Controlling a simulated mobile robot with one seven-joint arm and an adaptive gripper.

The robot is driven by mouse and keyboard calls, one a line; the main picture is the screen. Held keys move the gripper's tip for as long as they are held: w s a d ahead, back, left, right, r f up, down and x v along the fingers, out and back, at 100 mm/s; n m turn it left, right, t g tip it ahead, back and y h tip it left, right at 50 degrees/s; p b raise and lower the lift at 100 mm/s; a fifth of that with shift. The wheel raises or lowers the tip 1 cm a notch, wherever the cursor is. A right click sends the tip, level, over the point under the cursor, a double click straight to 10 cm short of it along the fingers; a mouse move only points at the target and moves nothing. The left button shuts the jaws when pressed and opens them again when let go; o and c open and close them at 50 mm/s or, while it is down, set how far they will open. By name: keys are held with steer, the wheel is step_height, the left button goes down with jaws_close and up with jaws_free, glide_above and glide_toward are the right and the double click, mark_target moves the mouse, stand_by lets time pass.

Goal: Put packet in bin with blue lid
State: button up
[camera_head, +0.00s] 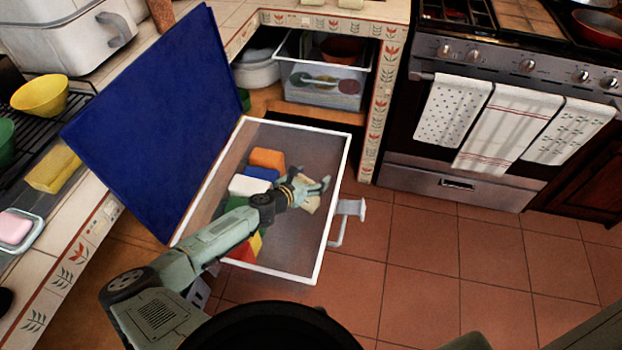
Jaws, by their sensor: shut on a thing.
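The bin (281,271) is a see-through box with a white rim, standing on the floor in front of the counter. Its blue lid (160,115) is swung up and open on the left. Several coloured blocks or packs, orange, blue, white, yellow and red, show inside it. My gripper (322,187) is over the right part of the bin opening, shut on a small cream packet (311,205). The packet is partly hidden by the fingers. Its exact height above the bin's contents cannot be told.
A white handle (347,216) sticks out on the bin's right side. A counter with a yellow bowl (40,95) and a yellow sponge (52,169) is at left. An oven with towels (502,130) stands at right. The tiled floor (440,250) between is clear.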

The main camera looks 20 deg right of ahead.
steer(key=shift+f, duration=0.55)
steer(key=o, duration=1.9)
steer(key=b+v, duration=0.2)
steer(key=v, duration=1)
steer(key=shift+s, duration=0.1)
